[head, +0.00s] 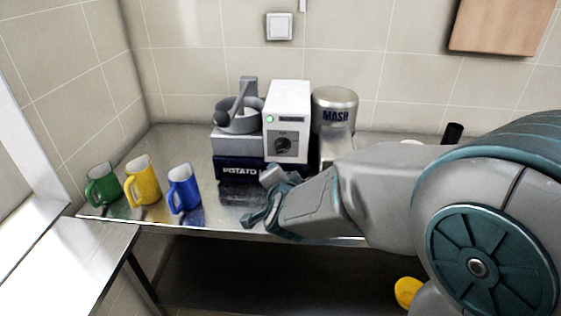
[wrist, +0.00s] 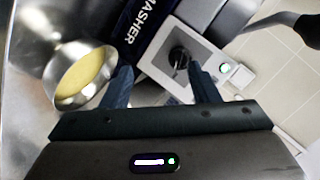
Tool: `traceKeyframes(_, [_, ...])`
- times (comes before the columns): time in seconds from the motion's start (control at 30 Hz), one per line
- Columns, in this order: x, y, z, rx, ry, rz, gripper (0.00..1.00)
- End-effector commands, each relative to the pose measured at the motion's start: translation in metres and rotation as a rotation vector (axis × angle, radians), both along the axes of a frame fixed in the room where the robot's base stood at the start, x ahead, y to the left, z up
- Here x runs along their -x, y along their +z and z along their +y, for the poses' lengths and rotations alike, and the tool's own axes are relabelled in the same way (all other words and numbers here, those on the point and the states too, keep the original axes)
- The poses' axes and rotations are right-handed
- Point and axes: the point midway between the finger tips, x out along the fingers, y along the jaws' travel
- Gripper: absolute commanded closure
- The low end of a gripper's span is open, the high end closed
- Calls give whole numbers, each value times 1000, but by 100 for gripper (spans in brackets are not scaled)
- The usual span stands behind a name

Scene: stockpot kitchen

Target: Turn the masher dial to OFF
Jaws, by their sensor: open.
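The masher is a white box (head: 287,96) on a dark base reading POTATO, on the metal counter in the head view. Its black dial (head: 284,146) is on the front panel, and a small green light (head: 269,119) glows at the panel's upper left. The dial (wrist: 179,57) and the green light (wrist: 224,68) also show in the wrist view. The dial's setting is too small to read. My gripper (head: 260,197) is open and empty, in front of and below the panel. In the wrist view the dial lies beyond the open fingers (wrist: 160,78), nearer the right one, apart from both.
A grey hopper with a lever (head: 238,115) stands left of the white box, and a metal MASH canister (head: 335,105) right of it. Green (head: 103,185), yellow (head: 142,182) and blue (head: 184,189) mugs stand at the left. A metal bowl with yellow contents (wrist: 82,78) shows in the wrist view.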

Motion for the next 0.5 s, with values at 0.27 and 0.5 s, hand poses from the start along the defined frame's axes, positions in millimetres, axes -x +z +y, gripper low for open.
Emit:
traceKeyframes(0.27, [3, -15, 24, -45, -210, -275, 45])
traceKeyframes(0.5, [10, -8, 27, -57, -277, -393, 45])
